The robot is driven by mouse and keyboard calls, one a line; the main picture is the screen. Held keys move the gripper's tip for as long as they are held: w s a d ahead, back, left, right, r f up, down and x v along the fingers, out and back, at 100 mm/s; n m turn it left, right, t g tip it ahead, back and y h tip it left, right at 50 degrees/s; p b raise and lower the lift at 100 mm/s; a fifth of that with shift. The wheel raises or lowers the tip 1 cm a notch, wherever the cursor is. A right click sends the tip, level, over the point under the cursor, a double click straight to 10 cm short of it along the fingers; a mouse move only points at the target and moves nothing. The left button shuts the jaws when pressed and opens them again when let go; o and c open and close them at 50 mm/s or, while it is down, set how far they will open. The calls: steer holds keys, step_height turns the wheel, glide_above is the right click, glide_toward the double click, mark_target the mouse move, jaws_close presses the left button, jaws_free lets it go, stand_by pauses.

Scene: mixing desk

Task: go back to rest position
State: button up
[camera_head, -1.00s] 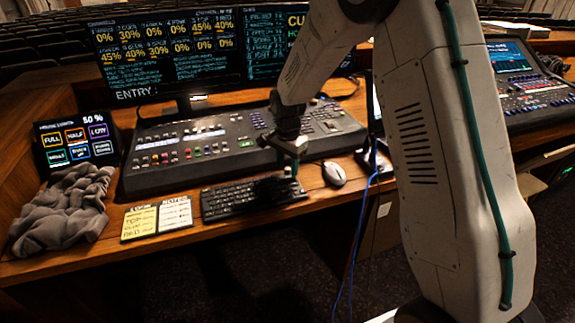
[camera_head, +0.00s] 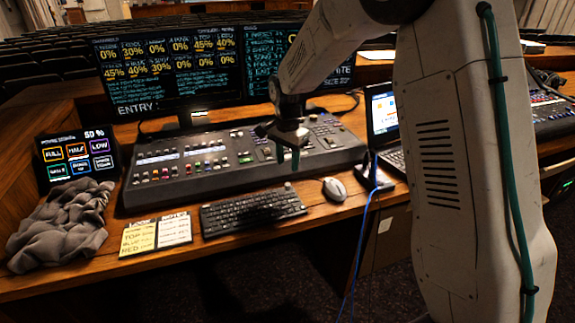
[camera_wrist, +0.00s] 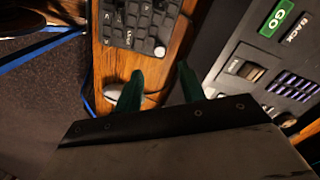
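My gripper (camera_head: 288,158) hangs in the air in front of the mixing desk (camera_head: 190,182), above the right end of the keyboard (camera_head: 252,211). In the wrist view, the two green fingertips of my gripper (camera_wrist: 158,82) stand apart with nothing held between them. The wrist view shows the keyboard (camera_wrist: 140,22), part of the mouse (camera_wrist: 116,92) behind a finger, and the desk's green GO key (camera_wrist: 276,18). My arm covers part of the right screen in the head view.
Two screens (camera_head: 165,75) stand behind the desk. A small touch panel (camera_head: 76,155), a crumpled grey cloth (camera_head: 60,225) and note cards (camera_head: 155,234) lie left. The mouse (camera_head: 334,190), a laptop (camera_head: 383,113) and a blue cable (camera_head: 362,235) are right.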

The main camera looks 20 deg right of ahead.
stand_by(0.4)
steer(key=shift+s+f+n, duration=0.1)
steer(key=shift+s+n, duration=0.25)
steer(key=shift+n, duration=0.35)
steer(key=s+d+r+n, duration=0.1)
steer(key=s+r+n, duration=0.2)
steer(key=s, duration=0.9)
steer(key=s+d+r+n, duration=0.1)
steer(key=s+r+n, duration=0.3)
steer(key=s, duration=0.9)
steer(key=s+d+r+n+t, duration=0.1)
steer(key=s+r+n, duration=0.2)
steer(key=s+r, duration=0.5)
steer(key=shift+s+r+n, duration=0.15)
steer(key=shift+s+n, duration=0.15)
steer(key=shift+s, duration=2.15)
